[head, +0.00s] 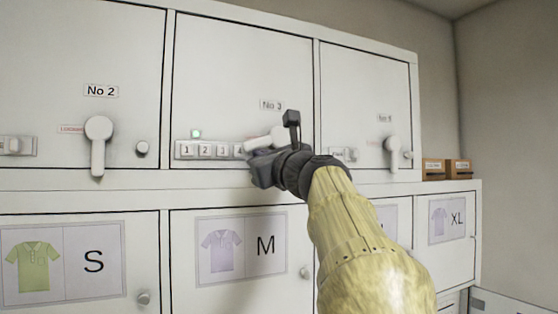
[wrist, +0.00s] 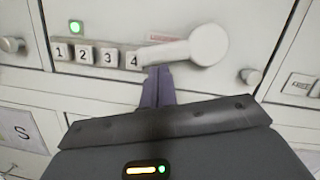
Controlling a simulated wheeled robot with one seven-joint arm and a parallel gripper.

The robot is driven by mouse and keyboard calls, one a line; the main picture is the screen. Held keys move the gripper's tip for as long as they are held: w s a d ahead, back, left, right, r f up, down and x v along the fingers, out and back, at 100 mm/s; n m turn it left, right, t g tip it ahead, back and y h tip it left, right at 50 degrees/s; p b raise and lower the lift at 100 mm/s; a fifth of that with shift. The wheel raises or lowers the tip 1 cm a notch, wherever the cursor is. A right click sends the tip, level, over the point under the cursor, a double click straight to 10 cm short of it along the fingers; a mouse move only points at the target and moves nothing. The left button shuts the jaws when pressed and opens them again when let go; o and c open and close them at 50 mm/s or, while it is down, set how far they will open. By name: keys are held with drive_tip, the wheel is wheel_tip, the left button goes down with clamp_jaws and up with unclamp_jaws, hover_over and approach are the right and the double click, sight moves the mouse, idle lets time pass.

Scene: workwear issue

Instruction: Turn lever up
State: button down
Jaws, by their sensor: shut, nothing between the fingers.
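The white lever (head: 262,139) on the No 3 door lies nearly level, its arm pointing left and slightly down from its round hub. It also shows in the wrist view (wrist: 205,46), where the arm's free end lies over the right end of the button row. My gripper (head: 256,170) is shut and empty. In the wrist view its fingertips (wrist: 158,72) are just under the lever arm, close to its free end; I cannot tell whether they touch it. In the head view my gripper and wrist hide the hub's right part.
Numbered buttons (wrist: 97,55) sit left of the lever under a lit green lamp (wrist: 76,26). The No 2 lever (head: 98,145) and another lever (head: 392,152) at right hang down. Lower doors with shirt signs have small knobs (head: 305,272).

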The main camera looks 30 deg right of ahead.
drive_tip(key=shift+r, duration=0.1)
drive_tip(key=s+f+b, duration=0.6)
drive_tip(key=s+b, duration=0.2)
drive_tip(key=s, duration=0.2)
idle(0.7)
drive_tip(key=shift+f, duration=0.1)
drive_tip(key=shift+w, duration=0.1)
